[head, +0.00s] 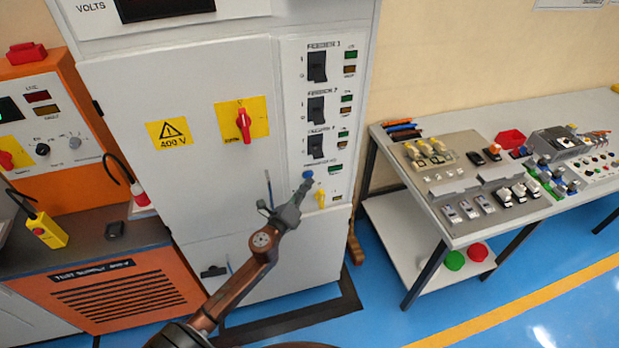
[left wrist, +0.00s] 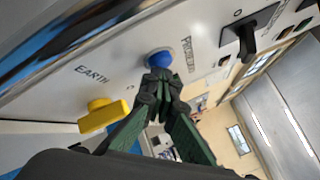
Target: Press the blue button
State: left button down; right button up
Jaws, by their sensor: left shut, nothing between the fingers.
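The blue button (head: 308,175) is a round knob low on the right-hand panel of the grey cabinet (head: 165,90), below the feeder switches. It also shows in the left wrist view (left wrist: 159,59), beside lettering that is partly hidden. My left gripper (head: 306,184) is shut and empty, with its fingertips right at the button's lower edge. In the left wrist view the closed fingertips (left wrist: 158,76) overlap the lower part of the button; I cannot tell whether they touch it. My right gripper is not in view.
A yellow knob (head: 320,198) marked earth sits just below the button. Black feeder switches (head: 316,108) are above it. A red rotary handle (head: 243,125) is on the cabinet door. A workbench (head: 456,240) with electrical parts stands at right, with blue floor between.

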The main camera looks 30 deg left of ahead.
pick_arm(q)
jog(key=shift+w+a, duration=0.1)
jog(key=shift+a, duration=0.05)
dwell(0.5)
jog(key=shift+w+a+r, duration=0.1)
jog(key=shift+w+a, duration=0.05)
jog(key=shift+a, duration=0.1)
jog(key=shift+d, duration=0.15)
dwell(0.6)
jog(key=s+d+p, duration=0.1)
jog(key=s+d, duration=0.3)
jog(key=shift+d, duration=0.4)
dwell(0.7)
